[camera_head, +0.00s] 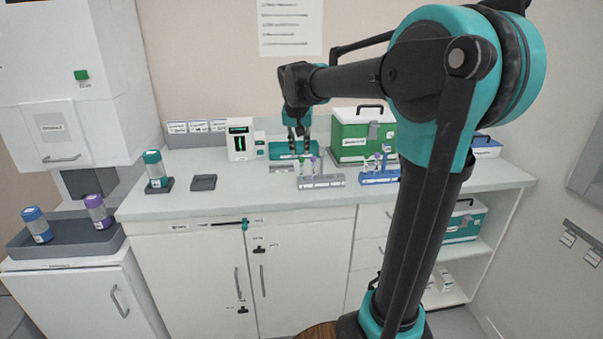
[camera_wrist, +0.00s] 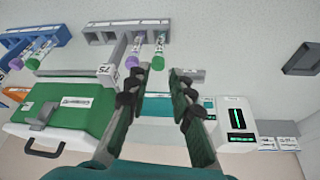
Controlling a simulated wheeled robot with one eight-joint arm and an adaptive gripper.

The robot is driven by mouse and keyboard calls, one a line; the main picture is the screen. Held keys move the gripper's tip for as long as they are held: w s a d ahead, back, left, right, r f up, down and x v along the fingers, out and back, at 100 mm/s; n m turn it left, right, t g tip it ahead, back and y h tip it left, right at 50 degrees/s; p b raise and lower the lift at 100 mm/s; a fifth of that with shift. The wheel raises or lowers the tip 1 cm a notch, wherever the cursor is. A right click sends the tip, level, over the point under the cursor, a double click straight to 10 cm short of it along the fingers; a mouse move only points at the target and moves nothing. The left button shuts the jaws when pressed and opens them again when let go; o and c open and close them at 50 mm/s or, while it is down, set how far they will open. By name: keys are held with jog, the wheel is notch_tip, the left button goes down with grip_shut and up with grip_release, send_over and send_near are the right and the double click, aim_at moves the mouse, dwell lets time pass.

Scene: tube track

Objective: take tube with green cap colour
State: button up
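In the wrist view, a clear tube with a green cap (camera_wrist: 158,63) stands in a grey rack (camera_wrist: 108,35). A purple-capped tube (camera_wrist: 132,61) stands beside it. The grey rack also shows in the head view (camera_head: 321,182). A blue rack (camera_wrist: 30,30) to the left in the wrist view holds another green-capped tube (camera_wrist: 33,63) and a purple-capped one (camera_wrist: 16,63). My gripper (camera_wrist: 159,75) is open and empty. In the wrist view the green cap in the grey rack appears between its fingertips, with no contact visible. In the head view my gripper (camera_head: 299,148) is above the counter behind the grey rack.
A green case (camera_head: 350,140) stands at the back of the counter, right of my gripper. A white device with a green display (camera_head: 239,140) stands to the left. The front left counter (camera_head: 230,208) is clear.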

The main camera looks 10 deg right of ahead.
aim_at(301, 159)
jog(key=shift+x, duration=4)
jog(key=shift+d, duration=0.1)
jog(key=shift+c, duration=0.3)
grip_shut()
